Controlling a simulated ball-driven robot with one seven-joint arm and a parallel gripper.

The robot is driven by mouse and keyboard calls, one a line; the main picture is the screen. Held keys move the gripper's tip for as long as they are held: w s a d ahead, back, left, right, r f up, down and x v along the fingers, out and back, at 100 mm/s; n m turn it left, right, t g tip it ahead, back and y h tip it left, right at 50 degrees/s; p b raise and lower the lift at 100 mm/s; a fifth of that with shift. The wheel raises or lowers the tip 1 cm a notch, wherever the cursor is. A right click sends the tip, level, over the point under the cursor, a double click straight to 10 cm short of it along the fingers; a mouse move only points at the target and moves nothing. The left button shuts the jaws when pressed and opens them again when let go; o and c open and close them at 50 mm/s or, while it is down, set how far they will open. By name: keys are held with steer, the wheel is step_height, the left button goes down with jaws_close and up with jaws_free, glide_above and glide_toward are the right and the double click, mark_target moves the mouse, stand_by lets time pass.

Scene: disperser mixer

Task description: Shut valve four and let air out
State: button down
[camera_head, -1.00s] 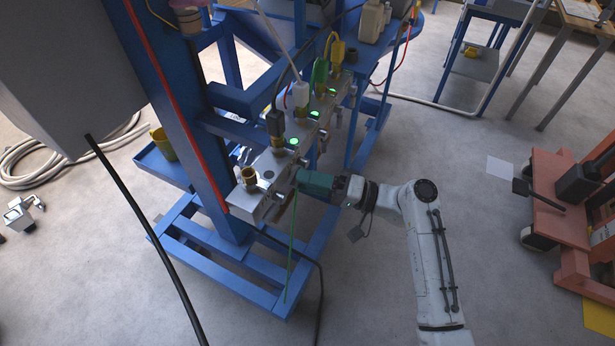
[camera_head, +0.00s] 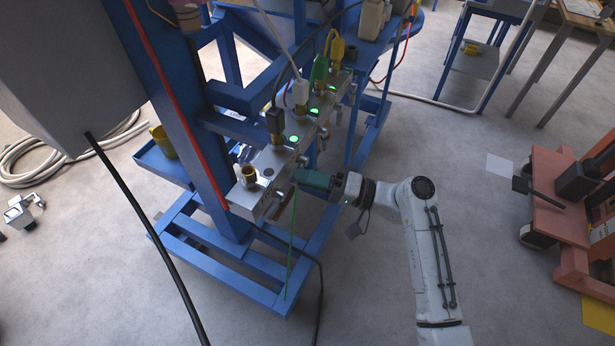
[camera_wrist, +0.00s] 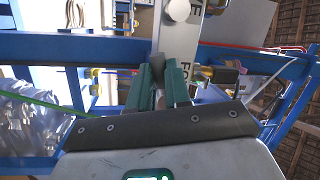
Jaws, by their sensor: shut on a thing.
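A silver valve manifold (camera_head: 268,165) with brass fittings is mounted on the blue frame. Its nearest valve has an open brass port (camera_head: 248,173) on top, with no hose in it. My gripper (camera_head: 298,178), with teal fingers, is at the right side of this near end. In the wrist view, my gripper (camera_wrist: 159,95) is shut on a grey valve lever (camera_wrist: 158,64). Behind it is the silver face (camera_wrist: 178,45) with partly hidden lettering, of which "E" and "FO" show. The fingers hide much of the lever, so its exact angle is hard to tell.
Black, white, green and yellow plugs with hoses stand on the farther valves, beside green lights (camera_head: 294,139). A thin green line (camera_head: 291,245) hangs below the gripper. A blue base frame (camera_head: 245,285) lies beneath.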

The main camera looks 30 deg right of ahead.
steer(key=m, duration=0.2)
steer(key=r+m+t+p, duration=0.1)
steer(key=m, duration=0.1)
steer(key=shift+s+a, duration=0.1)
steer(key=c, duration=1.1)
jaws_free()
steer(key=b+v, duration=0.2)
steer(key=v, duration=0.8)
steer(key=shift+s+d+f+b, duration=0.15)
steer(key=shift+s+d+b, duration=0.1)
steer(key=shift+s+b, duration=0.05)
